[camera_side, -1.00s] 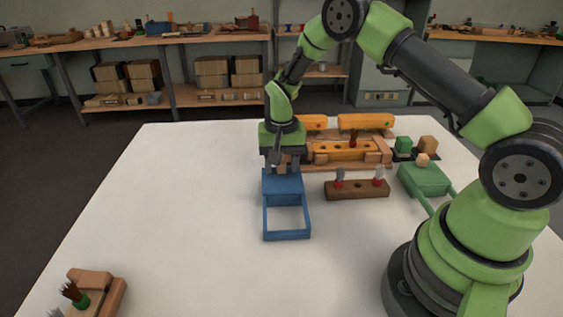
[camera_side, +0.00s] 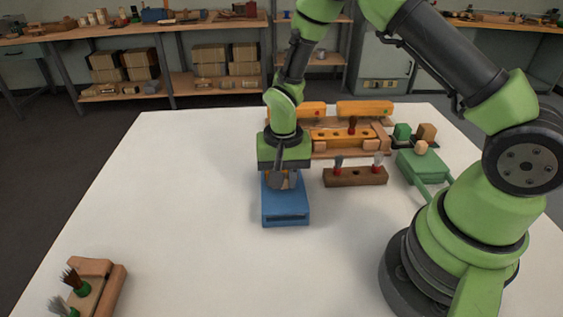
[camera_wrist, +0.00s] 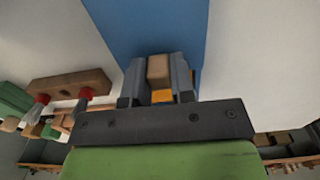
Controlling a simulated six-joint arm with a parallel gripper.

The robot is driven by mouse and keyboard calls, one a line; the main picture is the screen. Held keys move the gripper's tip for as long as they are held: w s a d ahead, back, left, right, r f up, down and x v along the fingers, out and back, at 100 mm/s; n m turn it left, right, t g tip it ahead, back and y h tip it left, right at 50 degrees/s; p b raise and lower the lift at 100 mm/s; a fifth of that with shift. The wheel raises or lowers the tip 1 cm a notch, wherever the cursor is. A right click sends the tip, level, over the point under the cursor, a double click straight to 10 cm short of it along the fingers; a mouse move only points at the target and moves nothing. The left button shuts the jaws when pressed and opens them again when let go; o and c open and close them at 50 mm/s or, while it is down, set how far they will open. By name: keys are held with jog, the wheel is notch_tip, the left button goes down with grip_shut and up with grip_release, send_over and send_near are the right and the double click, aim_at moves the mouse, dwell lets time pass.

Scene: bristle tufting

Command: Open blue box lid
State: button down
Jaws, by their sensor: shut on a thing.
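The blue box (camera_side: 286,219) stands on the white table, below my gripper in the side view. Its blue lid (camera_side: 285,205) covers the top, and no open interior shows. A dark slot-like strip runs along the box's near face. My gripper (camera_side: 283,180) is at the far part of the lid, pointing down. In the wrist view, my gripper (camera_wrist: 159,75) is shut on a small tan wooden handle (camera_wrist: 158,69) above the blue lid surface (camera_wrist: 150,25). The fingers hide where the handle meets the lid.
A brown wooden block (camera_side: 356,177) with red-based tools stands close to the right of the box. Behind are orange and wooden fixtures (camera_side: 345,134). A green tray (camera_side: 420,164) lies farther right. A wooden brush holder (camera_side: 115,285) is at the front left. The table's left and middle are clear.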

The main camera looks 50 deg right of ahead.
jog(key=shift+s+a, duration=0.15)
jog(key=shift+a, duration=0.1)
jog(key=c, duration=1)
grip_release()
jog(key=shift+o, duration=0.2)
notch_tip(320, 180, up, 10)
